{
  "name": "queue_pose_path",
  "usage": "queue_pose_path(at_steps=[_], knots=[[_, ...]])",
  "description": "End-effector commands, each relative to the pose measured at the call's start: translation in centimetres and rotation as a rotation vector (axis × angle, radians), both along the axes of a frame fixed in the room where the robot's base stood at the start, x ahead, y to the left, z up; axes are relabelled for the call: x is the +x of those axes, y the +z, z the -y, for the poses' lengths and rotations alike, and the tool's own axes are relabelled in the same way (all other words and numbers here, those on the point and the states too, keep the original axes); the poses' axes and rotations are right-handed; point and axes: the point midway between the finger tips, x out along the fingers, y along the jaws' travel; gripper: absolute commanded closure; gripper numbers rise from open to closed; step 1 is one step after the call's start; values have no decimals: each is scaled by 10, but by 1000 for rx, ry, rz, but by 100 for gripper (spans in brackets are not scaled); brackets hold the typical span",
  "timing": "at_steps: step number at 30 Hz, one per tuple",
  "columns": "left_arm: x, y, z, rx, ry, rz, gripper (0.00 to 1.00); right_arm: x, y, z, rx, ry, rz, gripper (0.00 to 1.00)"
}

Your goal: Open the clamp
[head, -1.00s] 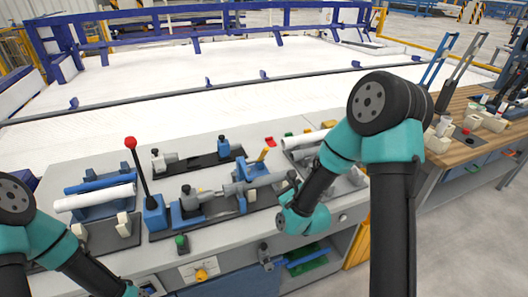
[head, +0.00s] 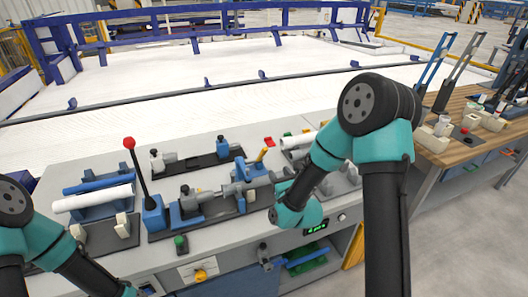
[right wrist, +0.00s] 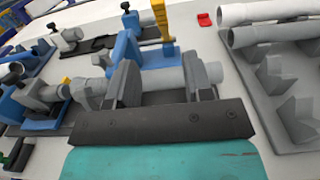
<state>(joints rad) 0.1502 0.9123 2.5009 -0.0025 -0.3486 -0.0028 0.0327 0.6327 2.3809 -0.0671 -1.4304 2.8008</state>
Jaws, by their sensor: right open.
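The clamp (head: 256,170) is a blue block with a yellow lever, on the dark fixture plate in the middle of the bench. In the right wrist view the clamp (right wrist: 135,50) lies just beyond my fingers, and its yellow lever (right wrist: 161,20) stands upright. A grey pipe (right wrist: 160,79) runs alongside the clamp's near side. My right gripper (right wrist: 160,85) is open, its two dark fingers spread over the pipe's near side. I cannot tell whether they touch it. In the head view my wrist hides most of that gripper. My left gripper is out of view.
A blue box with a red-knobbed lever (head: 130,143) stands left of the fixture. A white pipe (head: 94,198) lies on a rack at the left. Grey V-shaped supports (right wrist: 283,95) and pipes (right wrist: 265,32) are at the right. A small red piece (right wrist: 205,19) lies behind.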

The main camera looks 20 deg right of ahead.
Motion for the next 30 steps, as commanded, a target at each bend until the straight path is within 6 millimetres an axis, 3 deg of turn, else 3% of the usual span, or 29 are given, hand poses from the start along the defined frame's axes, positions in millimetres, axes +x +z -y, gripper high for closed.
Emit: queue_pose_path(at_steps=[21,30], knots=[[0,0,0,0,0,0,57,121,0,-4,-1,-1,2,53],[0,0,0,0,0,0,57,147,1,-5,-1,-1,1,53]])
